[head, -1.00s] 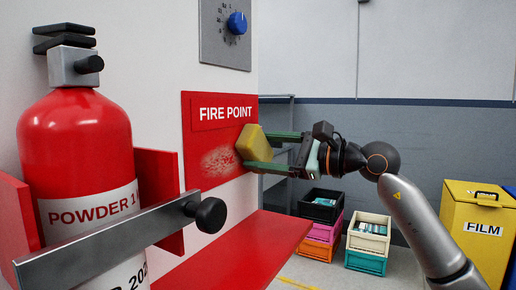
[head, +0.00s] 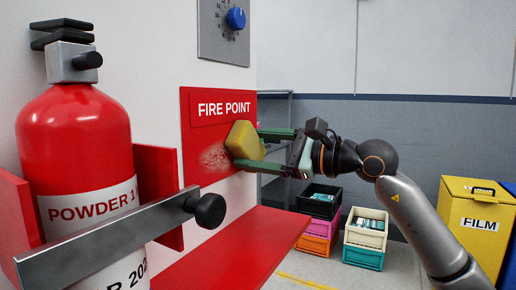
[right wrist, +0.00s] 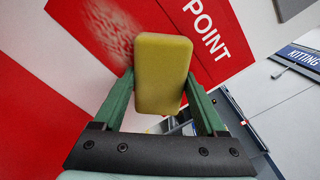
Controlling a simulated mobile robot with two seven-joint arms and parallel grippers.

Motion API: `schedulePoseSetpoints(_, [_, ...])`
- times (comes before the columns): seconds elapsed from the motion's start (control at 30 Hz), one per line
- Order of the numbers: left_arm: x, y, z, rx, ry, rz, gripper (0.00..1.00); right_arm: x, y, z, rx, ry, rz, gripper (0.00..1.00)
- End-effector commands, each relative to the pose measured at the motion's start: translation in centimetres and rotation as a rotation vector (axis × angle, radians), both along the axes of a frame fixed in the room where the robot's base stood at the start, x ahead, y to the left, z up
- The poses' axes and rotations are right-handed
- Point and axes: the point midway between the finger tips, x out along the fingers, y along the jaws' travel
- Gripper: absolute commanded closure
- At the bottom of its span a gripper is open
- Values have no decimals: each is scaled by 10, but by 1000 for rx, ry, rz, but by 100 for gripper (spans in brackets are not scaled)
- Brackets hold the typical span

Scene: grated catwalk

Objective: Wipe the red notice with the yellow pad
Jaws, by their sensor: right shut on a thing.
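The red notice (head: 198,167) with the white words FIRE POINT is on the white wall panel in the head view. A pale, speckled smudge (head: 215,157) marks its lower part. My right gripper (head: 262,150) is shut on the yellow pad (head: 243,141) and holds it at the right part of the notice, beside the smudge. In the right wrist view the pad (right wrist: 162,72) sits between the green fingers, with the smudge (right wrist: 108,28) to its upper left. I cannot tell whether the pad touches the notice. My left gripper is not in view.
A red fire extinguisher (head: 75,150) stands at the left behind a grey bar (head: 110,240) with a black knob. A red shelf (head: 235,250) juts out below the notice. Stacked crates (head: 365,238) and a yellow FILM bin (head: 470,225) stand at the back right.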

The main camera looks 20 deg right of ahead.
Motion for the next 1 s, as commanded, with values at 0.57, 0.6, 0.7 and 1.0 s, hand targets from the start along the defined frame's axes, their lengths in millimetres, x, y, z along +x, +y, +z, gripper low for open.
schedulePoseSetpoints(0.57, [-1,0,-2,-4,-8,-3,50,-22,32,0,-1,-2,2,71])
schedulePoseSetpoints(0.6, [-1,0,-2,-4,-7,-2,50,-23,33,0,-2,-1,3,71])
schedulePoseSetpoints(0.7, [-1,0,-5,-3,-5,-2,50,-27,37,-1,-2,-1,4,71])
schedulePoseSetpoints(1.0, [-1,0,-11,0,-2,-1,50,-44,56,-1,-3,-1,4,71])
